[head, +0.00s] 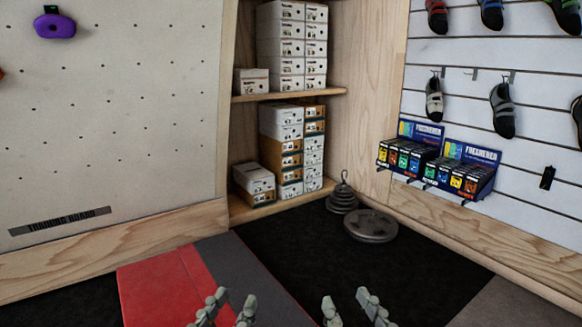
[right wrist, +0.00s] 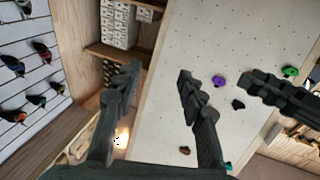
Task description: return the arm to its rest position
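My left gripper (head: 228,304) shows at the bottom edge of the head view, left of centre. Its two fingers stand apart with nothing between them. My right gripper (head: 350,302) is at the bottom edge, right of centre, its fingers also apart and empty. In the right wrist view the right gripper (right wrist: 158,85) has its dark fingers spread wide, with only the shelf and the climbing wall behind the gap. Neither gripper touches anything in view. The arms themselves are mostly out of the head view.
A red and grey mat (head: 152,285) lies on the floor below the grippers. Weight plates (head: 371,226) rest on the black floor ahead. Shelves hold shoe boxes (head: 290,45). A slatted wall at right carries climbing shoes (head: 503,110) and freshener boxes (head: 468,172). A climbing wall (head: 120,110) stands at left.

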